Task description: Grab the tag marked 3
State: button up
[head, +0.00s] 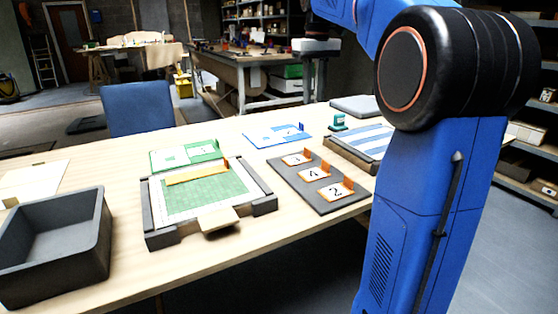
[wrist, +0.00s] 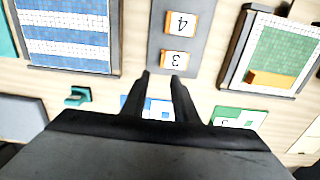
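The tag marked 3 (wrist: 176,60) is a small white card with an orange edge, upside down in the wrist view. It lies on a dark grey board (wrist: 169,43), beside the tag marked 4 (wrist: 181,24). In the head view the tag marked 3 (head: 297,158) is the farthest of three on the board, its numeral too small to read; tags 4 (head: 313,174) and 2 (head: 337,191) are nearer. My gripper (wrist: 161,78) is open and empty, its fingertips just short of tag 3 in the wrist view. The head view does not show my gripper.
A green mosaic panel in a dark frame (head: 154,228) and a blue striped panel (head: 368,138) flank the board. A blue card (head: 270,137) and a green card (head: 160,160) lie behind. A grey bin (head: 50,267) stands at the left. A teal item (head: 338,123) is near the blue panel.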

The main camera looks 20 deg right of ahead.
send_near(297, 156)
jog(key=s+d, duration=0.1)
jog(key=d, duration=0.1)
jog(key=shift+s+d+f, duration=0.15)
jog(key=shift+s+d, duration=0.2)
jog(key=shift+d, duration=0.05)
jog(key=shift+s+f, duration=0.15)
jog(key=shift+f, duration=1.15)
jog(key=shift+s+f, duration=0.1)
jog(key=shift+f, duration=1.25)
grip_shut()
